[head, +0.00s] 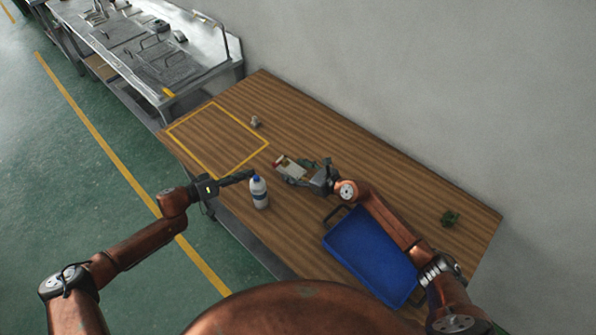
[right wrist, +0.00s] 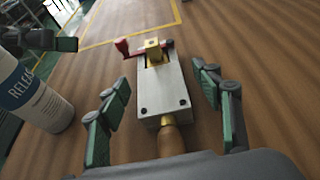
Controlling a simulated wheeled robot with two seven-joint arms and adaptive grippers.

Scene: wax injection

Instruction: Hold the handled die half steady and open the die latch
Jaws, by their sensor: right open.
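The die (right wrist: 162,88) is a pale metal block lying on the wooden table, with a brass piece (right wrist: 153,48) and a red latch lever (right wrist: 123,47) at its far end. Its wooden handle (right wrist: 172,138) points toward my right wrist. In the head view the die (head: 291,168) is partly covered by my right gripper (head: 293,170). That gripper is open, with one finger on each side of the block and handle, apart from the block in the right wrist view (right wrist: 168,108). My left gripper (head: 240,178) is left of the die, beside the bottle; its jaw opening is unclear.
A white release bottle (head: 260,194) stands between my left gripper and the tray. A blue tray (head: 333,250) lies nearer me. A yellow outlined square (head: 188,121), a small grey item (head: 256,121) and a green item (head: 450,218) are on the table. A wall bounds the far side.

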